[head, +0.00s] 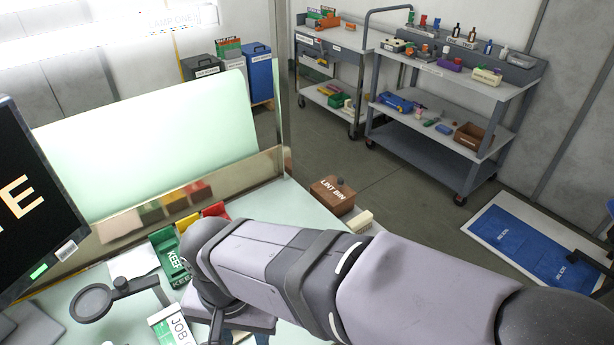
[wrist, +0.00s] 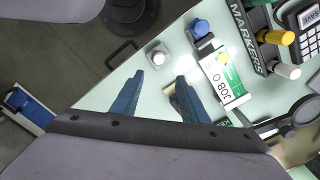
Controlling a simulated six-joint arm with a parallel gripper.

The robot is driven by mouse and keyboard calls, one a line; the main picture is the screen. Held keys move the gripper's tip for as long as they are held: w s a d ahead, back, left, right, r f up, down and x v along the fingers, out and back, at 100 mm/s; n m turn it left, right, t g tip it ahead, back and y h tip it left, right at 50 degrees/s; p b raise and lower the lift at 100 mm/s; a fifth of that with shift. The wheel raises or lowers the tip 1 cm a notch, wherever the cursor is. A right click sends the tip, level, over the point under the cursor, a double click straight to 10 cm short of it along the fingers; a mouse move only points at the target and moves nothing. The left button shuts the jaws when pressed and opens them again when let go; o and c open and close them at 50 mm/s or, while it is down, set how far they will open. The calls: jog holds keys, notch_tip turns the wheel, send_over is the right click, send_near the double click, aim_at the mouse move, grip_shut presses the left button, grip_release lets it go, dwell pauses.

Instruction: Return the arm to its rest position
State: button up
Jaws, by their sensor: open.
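My gripper (wrist: 160,80) shows in the wrist view as two blue fingers spread well apart, with nothing held between them. It hangs over the pale green bench top (wrist: 147,101). My arm crosses the lower middle of the head view and hides much of the bench. The fingertips cannot be made out in the head view. A small wooden-looking piece shows partly behind the right finger in the wrist view.
A JOB card (wrist: 222,80), a blue-topped item (wrist: 200,27) and a markers holder (wrist: 247,35) lie right of the fingers. In the head view, a magnifier (head: 92,302), green keep bin (head: 167,252), monitor (head: 35,205) and lint bin (head: 333,194) stand around. Carts (head: 425,150) stand beyond.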

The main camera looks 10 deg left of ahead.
jog(key=w+d+f+p, duration=0.15)
jog(key=w+d, duration=0.25)
jog(key=d, duration=0.7)
jog(key=w+d+f+p, duration=0.15)
jog(key=w+d, duration=0.25)
jog(key=d, duration=0.6)
jog(key=s+d+f+p, duration=0.1)
jog(key=s+d, duration=0.1)
jog(key=d, duration=0.6)
jog(key=shift+p, duration=0.3)
